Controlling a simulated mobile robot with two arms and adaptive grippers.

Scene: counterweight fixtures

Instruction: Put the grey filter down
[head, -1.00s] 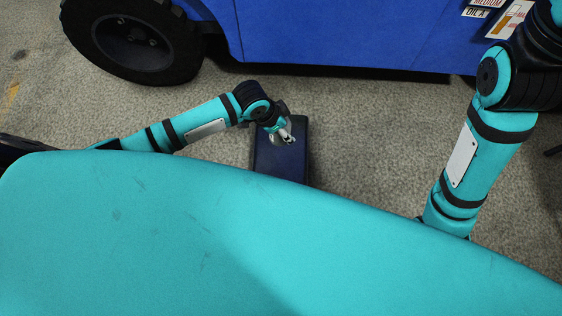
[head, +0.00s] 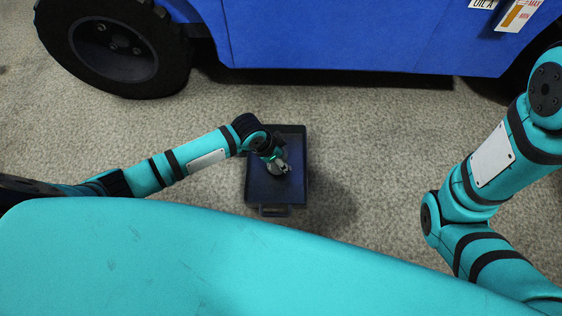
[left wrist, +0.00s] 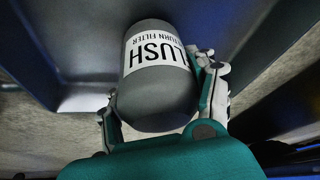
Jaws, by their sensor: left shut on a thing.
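The grey filter (left wrist: 152,100) is a cylinder with a white label that shows black letters upside down in the left wrist view. My left gripper (head: 281,167) is shut on it, with a finger on either side. In the head view the gripper is over the dark blue tray (head: 298,188), and the filter is mostly hidden or too small to make out. The tray also shows behind the filter in the left wrist view (left wrist: 80,40). I cannot tell whether the filter touches the tray floor. My right gripper is out of view.
A blue vehicle (head: 340,40) with a black tyre (head: 112,45) stands behind the tray. A handle (head: 274,211) sticks out at the tray's near side. The speckled floor (head: 390,130) around the tray is clear.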

